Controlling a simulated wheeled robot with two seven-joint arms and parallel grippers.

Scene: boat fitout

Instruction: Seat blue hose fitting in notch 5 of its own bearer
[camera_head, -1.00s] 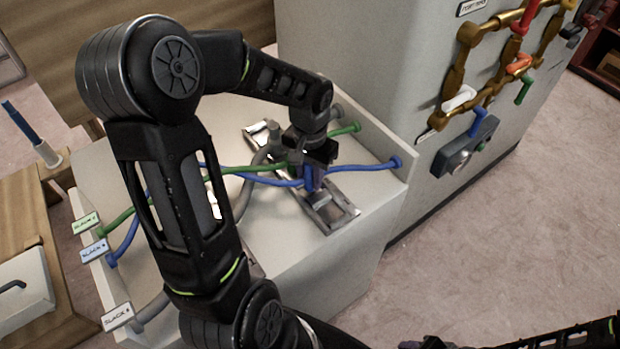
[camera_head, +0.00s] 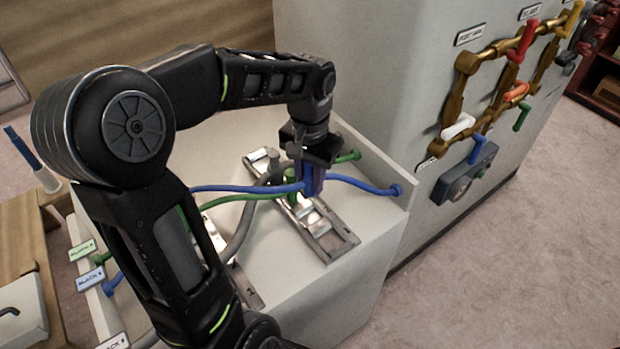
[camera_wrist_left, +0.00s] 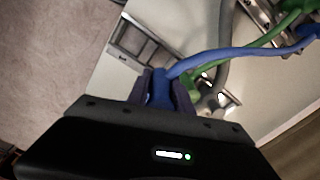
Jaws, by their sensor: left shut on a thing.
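My left gripper (camera_head: 312,180) is shut on the blue hose fitting (camera_wrist_left: 160,88), which sits between the fingers in the left wrist view. The fitting is above the metal notched bearer (camera_head: 335,243) on the white bench; whether it touches the bearer is hidden. The blue hose (camera_head: 240,188) runs through the grip to the bench's right edge. A green fitting (camera_head: 291,188) stands beside the gripper's left finger, and its green hose (camera_head: 228,200) passes close to the blue one. Notch numbers on this bearer are not readable. My right gripper is not in view.
A grey hose (camera_head: 240,232) curves up to a grey fitting near the bearer's far end. Another metal piece (camera_head: 246,290) lies at the front, partly behind my left arm. A grey cabinet with brass piping (camera_head: 455,90) stands at the right. The bearer's near end is clear.

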